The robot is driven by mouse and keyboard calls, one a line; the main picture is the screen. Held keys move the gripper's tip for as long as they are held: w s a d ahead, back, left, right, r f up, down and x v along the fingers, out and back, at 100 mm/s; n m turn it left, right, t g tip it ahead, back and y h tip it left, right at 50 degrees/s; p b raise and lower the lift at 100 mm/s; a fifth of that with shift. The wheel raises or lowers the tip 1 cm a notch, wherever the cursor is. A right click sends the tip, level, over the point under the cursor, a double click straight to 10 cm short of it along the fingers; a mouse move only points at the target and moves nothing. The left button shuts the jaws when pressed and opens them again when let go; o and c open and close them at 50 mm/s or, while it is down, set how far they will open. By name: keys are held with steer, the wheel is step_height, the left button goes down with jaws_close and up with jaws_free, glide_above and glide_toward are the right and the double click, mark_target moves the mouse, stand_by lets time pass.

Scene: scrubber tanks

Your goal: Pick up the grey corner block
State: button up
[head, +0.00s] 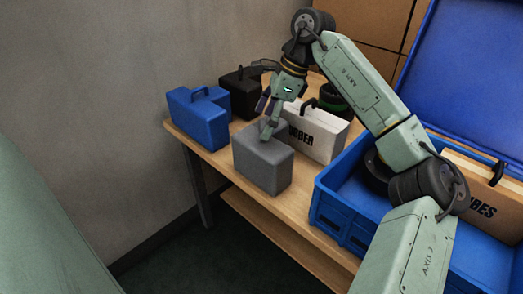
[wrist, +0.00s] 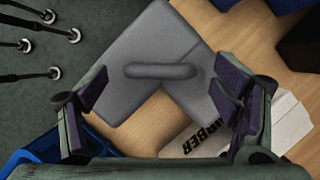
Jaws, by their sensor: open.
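The grey corner block (head: 262,165) stands on the wooden table near its front left edge. In the wrist view the block (wrist: 140,45) has an angled, L-like top with a grey bar handle (wrist: 160,71) across it. My gripper (head: 266,118) is over the block, pointing down. In the wrist view its fingers are spread wide, with the handle in the gap between them (wrist: 160,95). Neither finger appears to touch the handle, though the remaining height is hard to tell. In the head view my gripper hides most of the handle.
A white lettered case (head: 318,133) stands close behind the block on the right. A blue case (head: 200,120) and a black case (head: 240,92) stand left and behind. A blue crate (head: 335,222) holding a lettered tan case (head: 484,180) is at right. Bare table shows in front.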

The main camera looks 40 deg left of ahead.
steer(key=shift+s+a+f, duration=0.1)
steer(key=shift+f, duration=0.3)
jaws_close()
stand_by(0.9)
steer(key=shift+r, duration=0.1)
